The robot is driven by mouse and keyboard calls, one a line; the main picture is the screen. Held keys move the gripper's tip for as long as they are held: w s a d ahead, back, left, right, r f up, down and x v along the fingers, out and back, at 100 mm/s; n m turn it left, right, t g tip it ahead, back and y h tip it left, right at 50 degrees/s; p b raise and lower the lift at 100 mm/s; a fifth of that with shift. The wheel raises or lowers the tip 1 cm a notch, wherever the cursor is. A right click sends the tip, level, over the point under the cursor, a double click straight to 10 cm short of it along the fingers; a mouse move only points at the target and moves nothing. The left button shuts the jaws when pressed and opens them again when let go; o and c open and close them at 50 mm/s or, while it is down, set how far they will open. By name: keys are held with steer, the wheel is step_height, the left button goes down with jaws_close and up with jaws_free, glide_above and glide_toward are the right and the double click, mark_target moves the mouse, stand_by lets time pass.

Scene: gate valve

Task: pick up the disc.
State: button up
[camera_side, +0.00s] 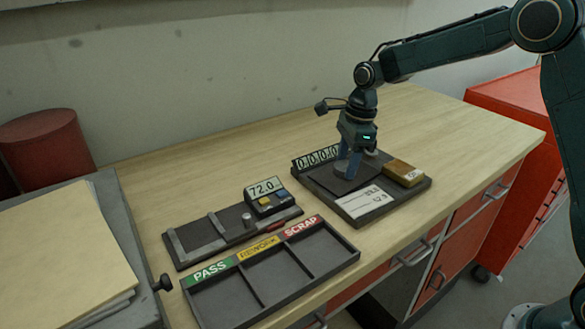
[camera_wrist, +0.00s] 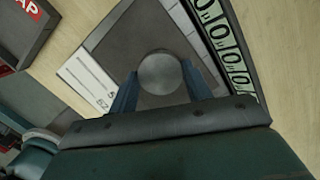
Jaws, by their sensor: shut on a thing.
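The disc (camera_wrist: 160,73) is a round grey metal piece between my two blue fingers in the wrist view. My gripper (camera_wrist: 160,88) is shut on it. In the side view my gripper (camera_side: 347,170) points down over the dark plate of the base tray (camera_side: 312,186), with the disc (camera_side: 342,167) low between the fingers and partly hidden. I cannot tell whether the disc touches the plate.
A brass block (camera_side: 404,172) and a white label card (camera_side: 364,202) lie on the tray near my gripper. A gauge with a 72.0 display (camera_side: 264,194) stands to the left. The three-bay PASS, REWORK, SCRAP tray (camera_side: 318,248) is empty. The bench behind is clear.

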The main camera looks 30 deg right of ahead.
mark_target(346, 165)
steer(key=shift+r, duration=0.2)
step_height(346, 165, up, 10)
steer(key=shift+f, duration=0.15)
stand_by(0.6)
stand_by(0.4)
